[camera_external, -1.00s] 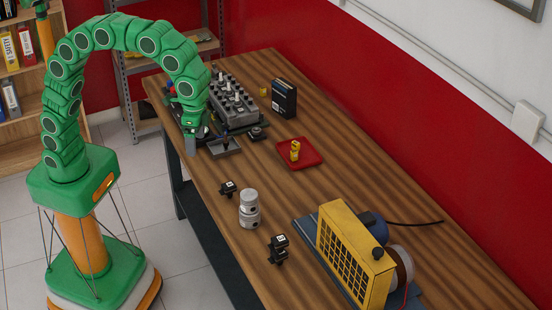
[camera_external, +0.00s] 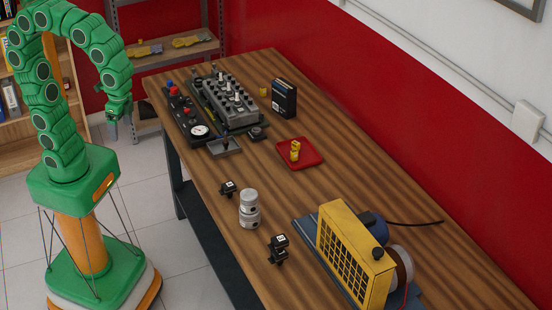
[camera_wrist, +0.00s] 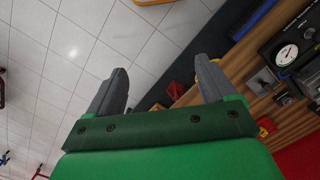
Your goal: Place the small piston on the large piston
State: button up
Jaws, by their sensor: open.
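Two silver pistons stand stacked upright on the wooden table (camera_external: 330,165), in its near half. The upper, small piston (camera_external: 248,196) rests on top of the lower, large piston (camera_external: 249,217). Whether it is exactly centred is too small to tell. My gripper (camera_external: 113,131) hangs beyond the table's left edge, well away from the pistons, up and to the left of them. In the wrist view my gripper (camera_wrist: 163,70) has its two grey fingers spread with nothing between them. The pistons cannot be made out in the wrist view.
Black blocks (camera_external: 228,188) (camera_external: 278,248) flank the pistons. A yellow-grilled engine unit (camera_external: 350,255) stands at the front right. A red tray (camera_external: 300,155) holds a yellow piece. A grey engine block (camera_external: 232,102) and gauge panel (camera_external: 186,115) sit at the far end. The floor below my gripper is clear.

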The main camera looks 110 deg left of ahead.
jog(key=s+f, duration=0.4)
jog(key=s, duration=0.9)
jog(key=shift+s+f+m, duration=0.15)
jog(key=shift+s+m, duration=0.05)
jog(key=shift+m, duration=0.1)
dwell(0.4)
